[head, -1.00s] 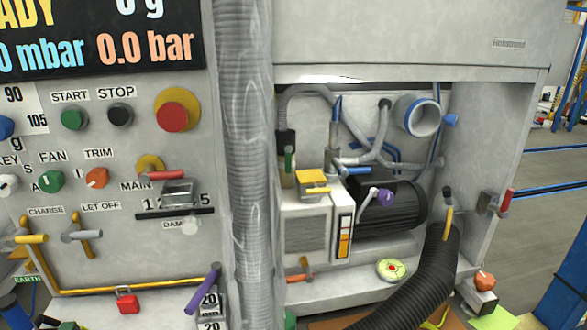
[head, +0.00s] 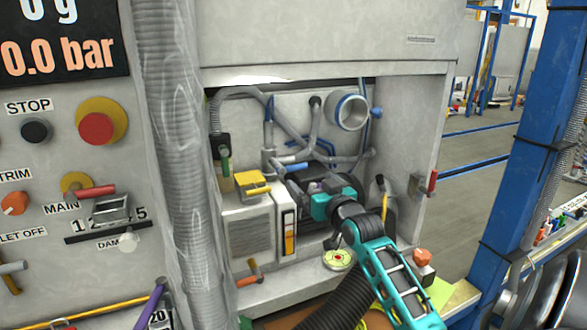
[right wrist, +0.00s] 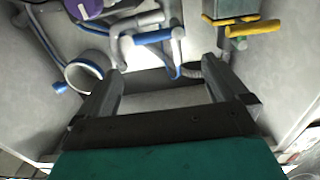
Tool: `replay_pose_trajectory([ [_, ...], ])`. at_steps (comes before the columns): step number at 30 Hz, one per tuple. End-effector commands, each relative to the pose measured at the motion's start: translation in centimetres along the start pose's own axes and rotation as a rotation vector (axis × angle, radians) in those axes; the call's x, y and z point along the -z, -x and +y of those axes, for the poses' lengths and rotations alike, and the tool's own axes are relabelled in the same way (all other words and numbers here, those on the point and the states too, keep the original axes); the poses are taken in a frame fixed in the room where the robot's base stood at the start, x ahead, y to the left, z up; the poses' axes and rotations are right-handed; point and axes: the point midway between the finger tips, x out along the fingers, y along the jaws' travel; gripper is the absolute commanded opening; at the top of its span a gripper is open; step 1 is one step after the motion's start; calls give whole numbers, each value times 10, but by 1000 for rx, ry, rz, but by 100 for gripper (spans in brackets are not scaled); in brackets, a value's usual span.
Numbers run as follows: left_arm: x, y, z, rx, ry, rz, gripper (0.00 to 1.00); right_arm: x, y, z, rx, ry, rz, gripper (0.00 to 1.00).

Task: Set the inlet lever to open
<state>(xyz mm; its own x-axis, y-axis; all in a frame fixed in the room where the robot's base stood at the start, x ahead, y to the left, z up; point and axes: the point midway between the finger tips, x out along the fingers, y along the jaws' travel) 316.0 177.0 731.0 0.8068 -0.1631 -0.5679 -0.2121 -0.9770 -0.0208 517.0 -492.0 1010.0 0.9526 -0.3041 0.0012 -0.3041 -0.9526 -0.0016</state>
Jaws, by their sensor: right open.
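My right gripper (head: 300,181), on a teal arm, reaches into the open bay with its jaws apart and empty. In the right wrist view its fingers (right wrist: 163,70) point at the pipes on the bay's back. A blue-handled lever (head: 293,168) on a grey pipe is close to the fingertips; it also shows beyond them in the right wrist view (right wrist: 153,37). A yellow lever (head: 253,190) is on the pump's box, left of the gripper. No inlet label is readable, so I cannot tell which lever is the inlet one. My left gripper is not in view.
A blue-rimmed port (head: 350,112) is at the bay's back. A red-handled lever (head: 432,182) is on the right wall. A black corrugated hose (head: 345,300) runs below my arm. A ribbed grey column (head: 180,150) borders the bay's left.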

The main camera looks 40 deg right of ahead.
Motion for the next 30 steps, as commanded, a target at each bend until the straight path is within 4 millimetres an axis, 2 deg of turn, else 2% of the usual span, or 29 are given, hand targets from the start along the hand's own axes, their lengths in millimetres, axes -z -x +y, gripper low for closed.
replay_pose_trajectory([
  [9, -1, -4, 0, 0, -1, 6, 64, 0, -59, 0, 0, 0, 1, 100],
  [15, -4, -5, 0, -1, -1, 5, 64, 0, -87, -1, 1, 0, 0, 100],
  [21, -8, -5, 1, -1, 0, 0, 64, -1, -103, -1, 1, 2, -1, 100],
  [30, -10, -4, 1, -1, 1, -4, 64, -1, -107, -1, 1, 2, -1, 100],
])
